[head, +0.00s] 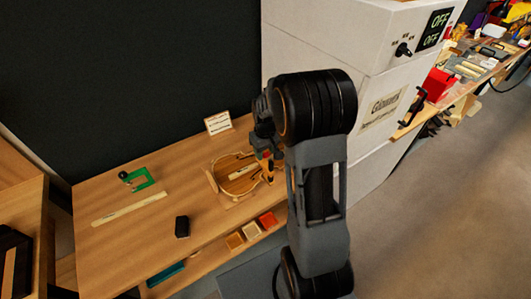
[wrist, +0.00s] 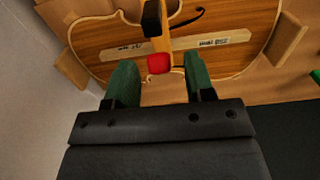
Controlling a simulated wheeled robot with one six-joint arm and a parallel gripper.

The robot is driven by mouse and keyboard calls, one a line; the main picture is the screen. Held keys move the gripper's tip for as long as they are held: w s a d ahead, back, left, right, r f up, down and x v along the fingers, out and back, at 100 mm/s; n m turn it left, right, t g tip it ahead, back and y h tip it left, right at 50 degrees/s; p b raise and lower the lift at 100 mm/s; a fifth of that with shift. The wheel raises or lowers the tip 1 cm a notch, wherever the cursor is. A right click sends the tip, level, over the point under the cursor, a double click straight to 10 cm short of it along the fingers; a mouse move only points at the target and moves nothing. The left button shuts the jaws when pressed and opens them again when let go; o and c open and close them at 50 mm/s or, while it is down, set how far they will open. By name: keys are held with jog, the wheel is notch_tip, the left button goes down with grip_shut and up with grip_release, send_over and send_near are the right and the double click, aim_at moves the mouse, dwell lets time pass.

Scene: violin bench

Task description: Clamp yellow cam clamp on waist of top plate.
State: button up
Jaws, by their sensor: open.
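The violin top plate (head: 233,186) lies on the bench; in the wrist view the wooden plate (wrist: 110,35) fills the upper part, with its inward-curving waist edge toward me. The yellow cam clamp (wrist: 161,44), with a black upper part and a red end, stands over the plate's waist edge. Whether its jaws press on the plate cannot be told. It also shows in the head view (head: 266,164), beside my arm. My gripper (wrist: 158,64) is open, its green fingers on either side of the clamp's red end with visible gaps. My arm partly hides this area in the head view.
Wooden blocks (wrist: 285,40) stand around the plate. A pale labelled strip (wrist: 200,43) lies across it. On the bench are a green-framed item (head: 140,179), a dark block (head: 182,227) and a wooden strip (head: 129,209). A grey cabinet (head: 330,40) stands close behind my arm.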

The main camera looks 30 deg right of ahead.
jog(key=shift+f, duration=0.75)
grip_shut()
jog(key=shift+s+f+t+b, duration=0.15)
jog(key=shift+f+t+b, duration=0.25)
jog(key=shift+b, duration=0.65)
jog(key=shift+s+t+b, duration=0.2)
jog(key=shift+t+b, duration=0.2)
jog(key=shift+r, duration=0.15)
